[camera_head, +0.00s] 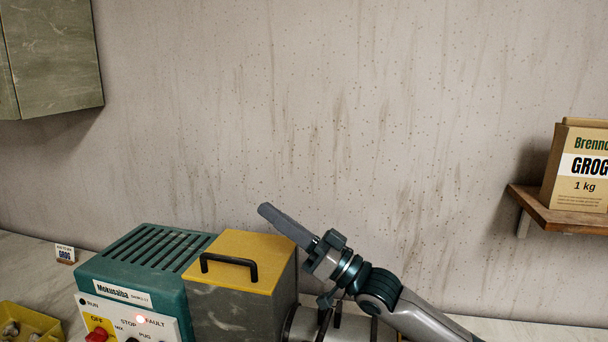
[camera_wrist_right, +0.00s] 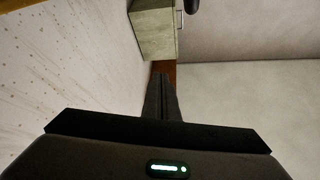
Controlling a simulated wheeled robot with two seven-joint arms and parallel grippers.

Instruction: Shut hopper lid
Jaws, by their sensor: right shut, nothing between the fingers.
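The hopper lid (camera_head: 244,258) is a yellow plate with a black bar handle (camera_head: 229,267). It lies flat on top of the grey marbled hopper (camera_head: 236,314), and no gap shows between them. My right gripper (camera_head: 264,209) is above and to the right of the hopper, pointing up and left. Its fingers are together and empty, apart from the lid. In the right wrist view the closed fingers (camera_wrist_right: 162,98) point towards the wall and cabinet, with nothing between them. My left gripper is not in view.
The green mixer housing (camera_head: 145,262) stands left of the hopper, with a lit FAULT lamp (camera_head: 140,319) on its panel. A yellow tray (camera_head: 30,322) is at the lower left. A shelf (camera_head: 560,212) carries a GROG box (camera_head: 578,170) at right. A cabinet (camera_head: 55,55) hangs upper left.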

